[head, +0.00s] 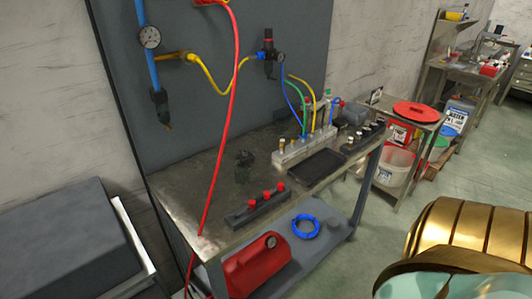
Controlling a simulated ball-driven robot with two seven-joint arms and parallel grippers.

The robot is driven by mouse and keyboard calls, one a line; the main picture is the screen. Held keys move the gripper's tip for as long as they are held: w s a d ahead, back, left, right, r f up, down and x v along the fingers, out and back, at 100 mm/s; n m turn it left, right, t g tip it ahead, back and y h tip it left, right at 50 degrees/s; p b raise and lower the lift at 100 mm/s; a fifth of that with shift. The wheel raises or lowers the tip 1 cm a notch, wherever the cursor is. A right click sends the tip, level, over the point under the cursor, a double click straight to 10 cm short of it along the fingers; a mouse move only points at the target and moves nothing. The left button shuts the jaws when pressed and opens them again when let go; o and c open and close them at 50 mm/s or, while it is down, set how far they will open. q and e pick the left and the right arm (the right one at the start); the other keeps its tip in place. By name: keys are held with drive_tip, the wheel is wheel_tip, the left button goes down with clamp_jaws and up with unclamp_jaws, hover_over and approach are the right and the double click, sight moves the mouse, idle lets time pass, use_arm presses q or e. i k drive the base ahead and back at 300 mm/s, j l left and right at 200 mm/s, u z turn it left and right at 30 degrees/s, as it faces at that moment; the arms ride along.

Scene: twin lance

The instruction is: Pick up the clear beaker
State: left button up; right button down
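I cannot make out the clear beaker for certain. A small dark, perhaps see-through object (244,164) stands on the left part of the metal workbench (205,190), and I cannot tell whether it is glass. A small pale greenish object (327,94) shows at the back of the bench, too small to identify. Neither of my grippers is in view.
A block with red knobs (258,205) sits at the bench's front edge. A black tray (316,165) and a hose manifold (304,146) lie farther right. A red hose (229,110) hangs across the bench. A red tank (257,266) and blue coil (306,227) sit on the lower shelf.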

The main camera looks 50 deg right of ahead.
sight(242, 171)
drive_tip(key=z, duration=1.3)
drive_tip(key=i+l+u, duration=0.1)
drive_tip(key=l, duration=0.2)
drive_tip(key=i, duration=0.05)
